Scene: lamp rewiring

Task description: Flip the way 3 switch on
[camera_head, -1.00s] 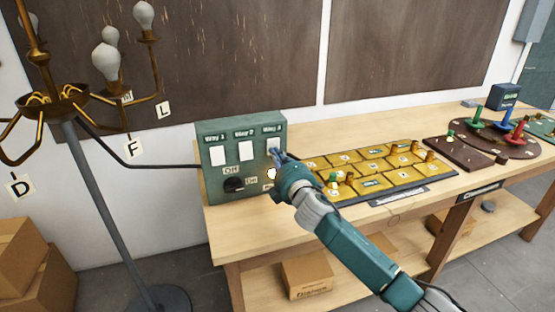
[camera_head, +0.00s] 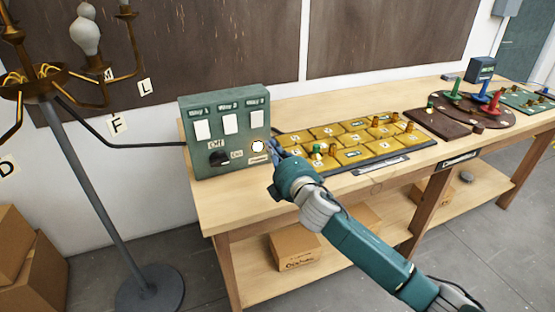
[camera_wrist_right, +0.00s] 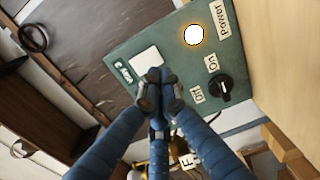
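A green switch box (camera_head: 190,160) stands at the left end of the workbench. Its front has three white switches in a row; the Way 3 switch (camera_head: 257,121) is the rightmost. In the right wrist view one white switch (camera_wrist_right: 146,58) shows beside a Way label, just past the fingertips; the fingers cover the panel below it. My right gripper (camera_head: 271,150) is at the box's lower right edge, below the Way 3 switch. Its fingertips (camera_wrist_right: 160,76) are together and hold nothing visible. I cannot tell whether they touch the panel. My left gripper is out of view.
A black Off/On knob (camera_head: 218,158) and a glowing Power light (camera_head: 258,146) are on the box's lower front. A yellow block board (camera_head: 345,140) lies right of it. A brass lamp with a grey pole (camera_head: 88,195) stands left, its visible bulb (camera_head: 87,38) unlit.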

